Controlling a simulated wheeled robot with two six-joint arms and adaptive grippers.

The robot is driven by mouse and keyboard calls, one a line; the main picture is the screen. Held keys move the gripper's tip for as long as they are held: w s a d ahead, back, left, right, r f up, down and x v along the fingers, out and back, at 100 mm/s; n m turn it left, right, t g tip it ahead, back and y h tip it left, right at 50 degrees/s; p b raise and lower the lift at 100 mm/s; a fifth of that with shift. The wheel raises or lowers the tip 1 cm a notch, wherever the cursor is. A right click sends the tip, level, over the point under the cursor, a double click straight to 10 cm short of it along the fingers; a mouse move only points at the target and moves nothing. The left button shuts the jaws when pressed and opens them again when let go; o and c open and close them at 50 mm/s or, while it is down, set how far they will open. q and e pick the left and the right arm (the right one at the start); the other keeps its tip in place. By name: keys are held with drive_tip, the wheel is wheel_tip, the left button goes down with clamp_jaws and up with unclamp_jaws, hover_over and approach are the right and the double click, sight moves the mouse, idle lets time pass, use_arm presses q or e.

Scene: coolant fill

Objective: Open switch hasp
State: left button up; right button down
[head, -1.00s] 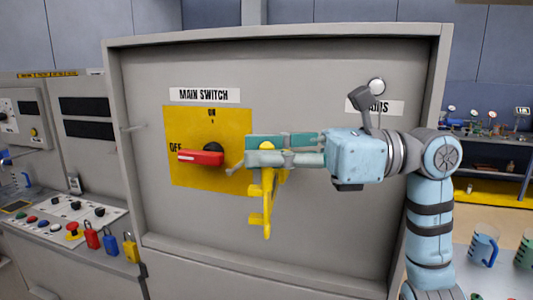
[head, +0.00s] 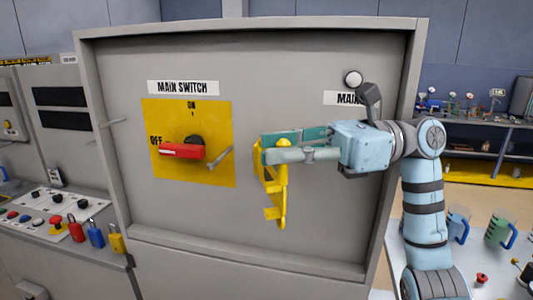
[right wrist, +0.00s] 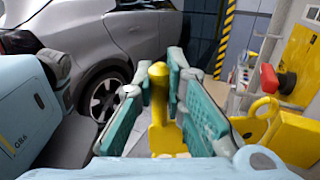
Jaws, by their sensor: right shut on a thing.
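The yellow hasp (head: 280,205) stands upright in front of the grey cabinet panel, right of the switch plate. My right gripper (head: 270,150) is shut on its upper part. In the right wrist view, a yellow knobbed post (right wrist: 160,100) sits between the fingers, and yellow ring-shaped parts (right wrist: 262,120) show to their right. The red switch handle (head: 183,151) lies level, by the OFF mark on the yellow switch plate (head: 215,115). A grey angled lug (head: 219,160) sticks out right of the handle, apart from the hasp. Whether the hasp touches the panel is unclear. My left gripper is out of view.
Red (head: 76,229), blue (head: 96,232) and yellow (head: 117,238) padlocks hang along the console's edge at left. The cabinet frame (head: 405,120) stands out around the panel. Mugs (head: 458,222) stand on a table at lower right.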

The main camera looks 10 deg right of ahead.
drive_tip(key=shift+d, duration=0.15)
drive_tip(key=c, duration=1.6)
unclamp_jaws()
drive_tip(key=shift+c, duration=0.2)
drive_tip(key=d, duration=0.8)
drive_tip(key=shift+w+a, duration=0.1)
drive_tip(key=shift+a, duration=0.15)
